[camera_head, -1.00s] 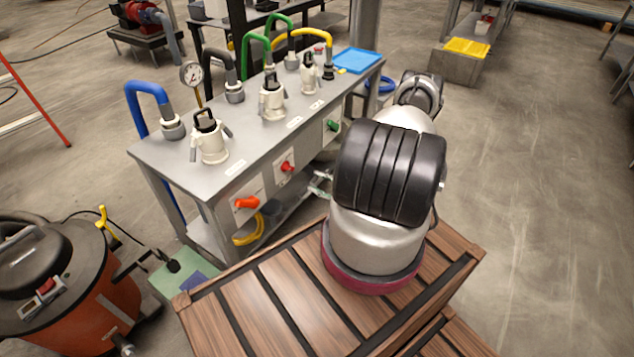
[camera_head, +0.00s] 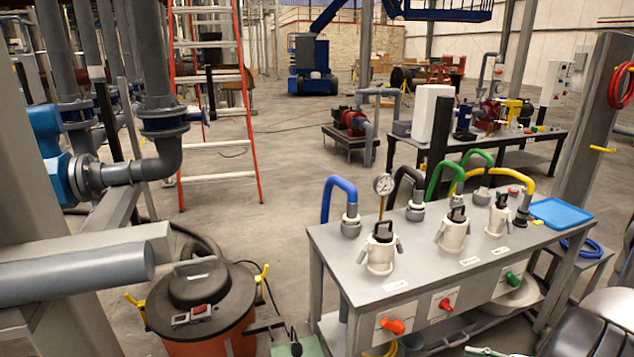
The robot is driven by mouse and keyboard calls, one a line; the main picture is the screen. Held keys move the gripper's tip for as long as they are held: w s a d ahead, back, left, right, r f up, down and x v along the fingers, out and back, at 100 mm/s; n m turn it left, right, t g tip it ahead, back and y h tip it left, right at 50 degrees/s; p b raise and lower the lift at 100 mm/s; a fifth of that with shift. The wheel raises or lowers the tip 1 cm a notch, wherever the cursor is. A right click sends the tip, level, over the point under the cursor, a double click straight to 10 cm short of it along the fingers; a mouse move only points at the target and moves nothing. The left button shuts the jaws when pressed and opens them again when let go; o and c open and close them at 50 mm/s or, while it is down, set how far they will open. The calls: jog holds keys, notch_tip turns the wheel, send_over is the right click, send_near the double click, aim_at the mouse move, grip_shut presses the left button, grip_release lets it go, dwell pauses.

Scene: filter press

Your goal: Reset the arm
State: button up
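Part of my arm (camera_head: 597,325) shows at the bottom right corner, as rounded grey and black links beside the right end of the grey metal bench (camera_head: 335,258). The rest of the arm is cut off by the picture edge. I cannot make out my gripper in this view, so its state and anything in it are hidden.
The bench carries white cam-lock couplings (camera_head: 380,254), coloured hoses, a pressure gauge (camera_head: 384,185) and a blue tray (camera_head: 560,213). An orange-red drum vacuum (camera_head: 200,305) stands left of it. A red ladder (camera_head: 250,135) and grey pipes are farther left.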

jog(key=s+d+r+n+g+h, duration=0.2)
jog(key=r+n+g+h, duration=0.15)
jog(key=r, duration=0.55)
jog(key=s+d+r+n+g+h, duration=0.1)
jog(key=s+r+n+g+h, duration=0.25)
jog(key=r, duration=0.55)
jog(key=s+d+r+n+g+h, duration=0.1)
jog(key=d+r+n+g+h, duration=0.1)
jog(key=r+n+g, duration=0.35)
jog(key=a+r+n+t+h, duration=0.2)
jog(key=a+r+n+t, duration=0.1)
jog(key=r, duration=0.7)
jog(key=a+r+n+t+h, duration=0.3)
jog(key=a+r+n+t, duration=0.1)
jog(key=r, duration=0.7)
jog(key=shift+s+a+r+n+t, duration=0.15)
jog(key=shift+s+n+t, duration=0.25)
jog(key=shift+t, duration=0.75)
